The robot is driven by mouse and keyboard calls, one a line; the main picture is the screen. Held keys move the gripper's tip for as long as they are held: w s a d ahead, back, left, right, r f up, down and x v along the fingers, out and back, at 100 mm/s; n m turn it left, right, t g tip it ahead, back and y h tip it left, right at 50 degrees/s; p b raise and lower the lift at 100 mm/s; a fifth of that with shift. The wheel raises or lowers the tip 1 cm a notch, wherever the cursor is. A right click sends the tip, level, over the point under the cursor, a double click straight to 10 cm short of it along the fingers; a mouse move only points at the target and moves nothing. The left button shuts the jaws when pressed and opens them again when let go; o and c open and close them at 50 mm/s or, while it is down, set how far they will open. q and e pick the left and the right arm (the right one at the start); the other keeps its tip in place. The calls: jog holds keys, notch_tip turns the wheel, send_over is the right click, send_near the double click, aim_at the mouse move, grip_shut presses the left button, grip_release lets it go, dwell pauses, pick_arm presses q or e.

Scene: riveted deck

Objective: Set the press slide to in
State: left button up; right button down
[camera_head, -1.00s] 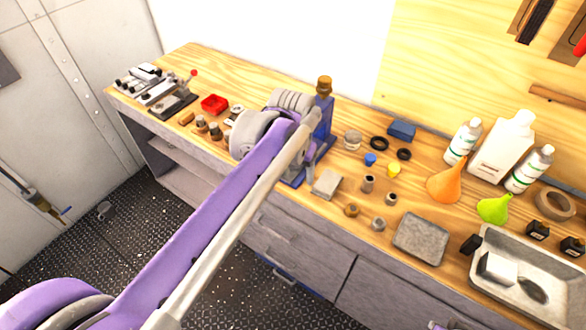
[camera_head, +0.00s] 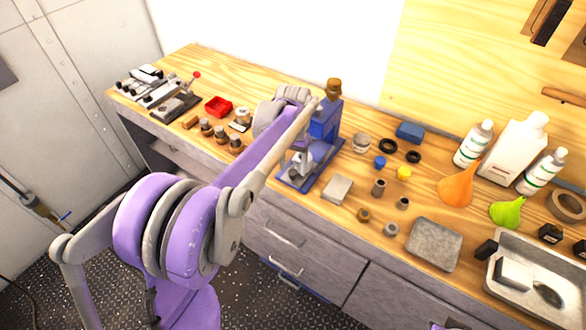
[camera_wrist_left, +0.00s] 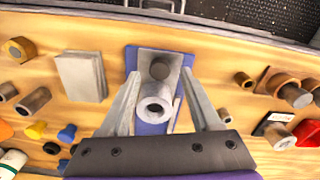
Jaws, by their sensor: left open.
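The blue press (camera_head: 325,122) stands upright on the bench, with a brown knob on top and a blue base plate. My left arm comes in from the left and ends at the press, covering part of it. My left gripper (camera_wrist_left: 160,80) is open and points down over the blue base plate (camera_wrist_left: 133,58). In the left wrist view, its fingers stand on either side of a grey hollow cylinder (camera_wrist_left: 155,103) and a grey plate with a dark round part. I cannot tell whether the fingers touch these. Which part is the slide is unclear. My right gripper is not in view.
Several small metal cylinders and a grey block (camera_head: 337,189) lie right of the press. A red tray (camera_head: 218,106) and knobbed pieces lie left. An orange funnel (camera_head: 457,190), bottles and a metal tray (camera_head: 550,305) stand farther right. Drawers front the bench.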

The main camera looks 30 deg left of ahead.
pick_arm(q)
jog(key=shift+f, duration=0.85)
grip_shut()
dwell(0.8)
